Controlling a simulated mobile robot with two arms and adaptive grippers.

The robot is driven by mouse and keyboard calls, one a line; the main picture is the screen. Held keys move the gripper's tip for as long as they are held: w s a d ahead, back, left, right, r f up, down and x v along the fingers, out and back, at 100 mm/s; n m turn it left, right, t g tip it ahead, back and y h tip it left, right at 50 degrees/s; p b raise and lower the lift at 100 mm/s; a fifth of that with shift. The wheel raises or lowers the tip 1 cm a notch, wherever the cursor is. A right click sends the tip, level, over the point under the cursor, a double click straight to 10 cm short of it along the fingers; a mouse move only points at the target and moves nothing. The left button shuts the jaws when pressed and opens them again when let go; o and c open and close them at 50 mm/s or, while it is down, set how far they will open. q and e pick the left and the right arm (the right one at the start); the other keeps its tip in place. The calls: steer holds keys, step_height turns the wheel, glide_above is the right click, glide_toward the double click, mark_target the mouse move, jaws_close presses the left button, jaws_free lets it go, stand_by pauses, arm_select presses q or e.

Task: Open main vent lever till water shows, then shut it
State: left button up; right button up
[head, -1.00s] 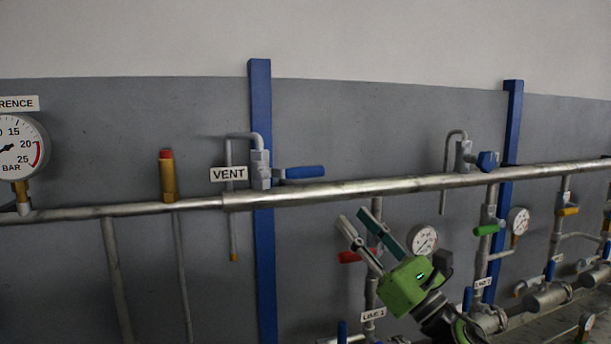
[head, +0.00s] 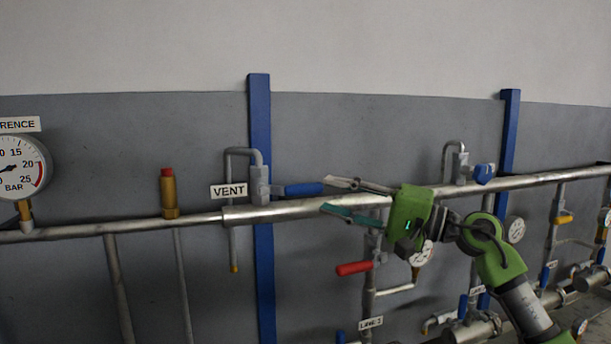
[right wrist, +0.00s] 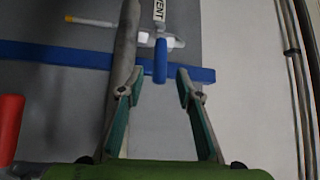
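The main vent valve (head: 260,180) stands on the large pipe beside the VENT sign (head: 229,191). Its blue lever (head: 300,189) points to the right, along the pipe. A bent grey vent tube (head: 232,210) hangs from it to a yellowish tip, with no water visible. My right gripper (head: 326,195) is open, its fingertips just right of the lever's end and apart from it. In the right wrist view the blue lever (right wrist: 160,62) lies ahead, between the lines of the open fingers (right wrist: 158,82). My left gripper is out of view.
The large pipe (head: 290,210) runs just below the lever. A blue post (head: 264,290) stands behind the valve. A red lever (head: 354,268) lies below my right gripper. A pressure gauge (head: 22,168) is at the far left. Another vent valve (head: 461,168) is further right.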

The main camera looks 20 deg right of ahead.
mark_target(314, 189)
steer(key=p+x, duration=0.2)
steer(key=x, duration=0.4)
steer(key=shift+r+p, duration=0.1)
steer(key=shift+p, duration=0.3)
steer(key=shift+w+a, duration=0.3)
steer(key=shift+a, duration=0.05)
jaws_close()
